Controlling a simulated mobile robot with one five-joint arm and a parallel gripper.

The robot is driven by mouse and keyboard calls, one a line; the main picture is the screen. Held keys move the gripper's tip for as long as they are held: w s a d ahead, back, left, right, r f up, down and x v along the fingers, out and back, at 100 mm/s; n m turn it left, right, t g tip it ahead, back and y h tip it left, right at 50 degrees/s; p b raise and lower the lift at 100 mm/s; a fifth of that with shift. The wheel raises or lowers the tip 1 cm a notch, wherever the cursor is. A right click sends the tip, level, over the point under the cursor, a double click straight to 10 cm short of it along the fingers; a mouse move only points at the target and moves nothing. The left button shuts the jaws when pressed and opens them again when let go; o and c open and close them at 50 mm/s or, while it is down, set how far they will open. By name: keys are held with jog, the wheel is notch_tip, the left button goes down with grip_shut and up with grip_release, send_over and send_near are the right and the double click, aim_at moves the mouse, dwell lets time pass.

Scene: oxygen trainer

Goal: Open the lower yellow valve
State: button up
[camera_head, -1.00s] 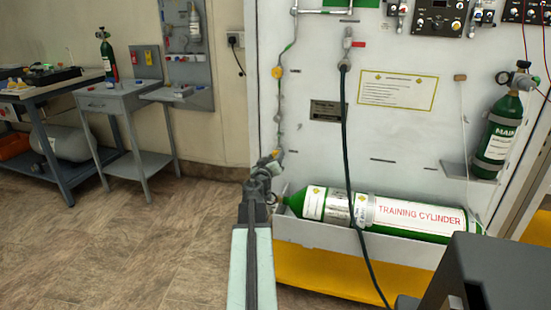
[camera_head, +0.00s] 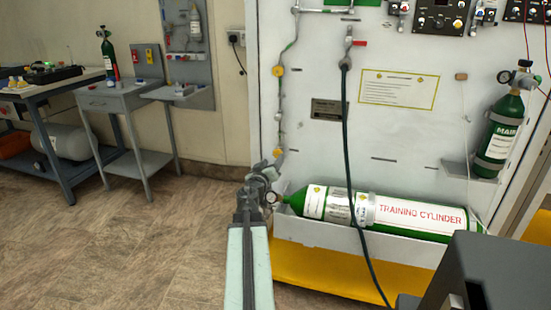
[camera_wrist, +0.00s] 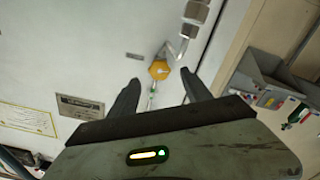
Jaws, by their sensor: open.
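The lower yellow valve (camera_head: 279,152) is on the thin pipe at the left of the white panel, just above my gripper (camera_head: 276,172) in the head view. The wrist view shows the yellow valve (camera_wrist: 159,70) between and slightly beyond my open fingertips (camera_wrist: 160,79). The fingers appear apart from it and hold nothing. A metal fitting adjoins the valve on the pipe. The upper yellow valve (camera_head: 278,71) is higher on the same pipe in the head view.
The green training cylinder (camera_head: 420,215) lies in a white tray (camera_head: 330,236) right of my gripper. A dark hose (camera_head: 346,150) hangs down the panel. A grey stand (camera_head: 112,98) and a workbench (camera_head: 50,106) are at left; the floor between is clear.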

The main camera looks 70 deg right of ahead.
jog(key=a, duration=0.2)
jog(key=shift+a, duration=0.4)
